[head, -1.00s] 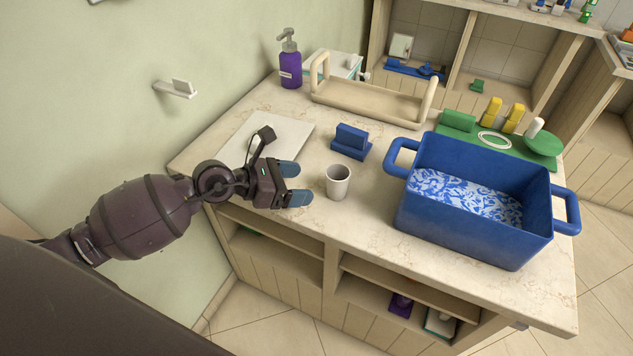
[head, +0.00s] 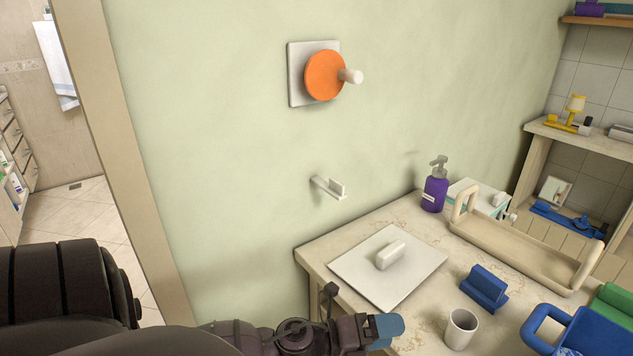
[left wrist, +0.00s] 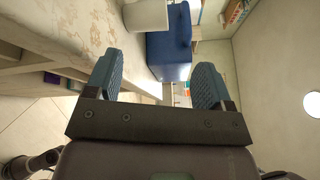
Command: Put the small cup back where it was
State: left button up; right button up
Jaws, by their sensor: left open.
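The small white cup (head: 461,328) stands upright on the vanity counter near its front edge, in the lower right of the head view. Part of it also shows at the top of the left wrist view (left wrist: 146,16). My left gripper (head: 388,330) is open and empty, to the left of the cup and apart from it. In the left wrist view its two blue fingertips (left wrist: 158,82) are spread wide with nothing between them. My right gripper is not in view.
A white board with a handle (head: 350,262) lies left of the cup. A blue block-shaped holder (head: 484,288) stands just behind it, and a blue basket (head: 590,338) is to its right. A purple pump bottle (head: 435,190) and beige tray (head: 520,250) are farther back.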

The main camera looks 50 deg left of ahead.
pick_arm(q)
jog(key=s+a+f+n+g+y, duration=0.1)
jog(key=s+f+n+y, duration=0.3)
jog(key=n, duration=0.9)
jog(key=s+a+f+n+g+y, duration=0.1)
jog(key=s+f+n+g+y, duration=0.2)
jog(key=s+f+n, duration=0.7)
jog(key=f+n+y, duration=0.1)
jog(key=n, duration=0.2)
jog(key=shift+s+g+y, duration=0.25)
jog(key=shift+g+y, duration=0.05)
jog(key=shift+y, duration=0.1)
